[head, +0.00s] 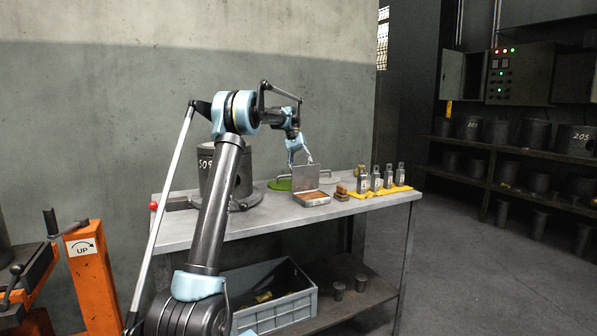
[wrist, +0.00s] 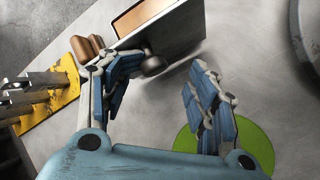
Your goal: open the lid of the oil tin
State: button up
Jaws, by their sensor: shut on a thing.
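The oil tin (head: 312,199) is a flat grey metal box on the workbench, with an orange-brown inside. Its lid (head: 305,179) stands about upright at the back of the tin. In the wrist view the lid (wrist: 185,32) is a grey panel, with the orange-brown inside of the tin (wrist: 140,17) beyond it. My gripper (head: 300,160) is at the lid's top edge. In the wrist view my gripper (wrist: 175,70) has its fingers on either side of a rounded grey piece at the lid's edge; the exact contact is unclear.
A green disc (head: 280,185) lies behind left. A large dark pot (head: 232,170) stands left. A grey crate (head: 285,312) is on the lower shelf.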

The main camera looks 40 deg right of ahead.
jog(key=shift+s+a+r, duration=0.1)
jog(key=shift+a+r, duration=0.1)
jog(key=shift+a, duration=0.1)
jog(key=shift+r, duration=0.1)
jog(key=v, duration=1.2)
dwell(0.6)
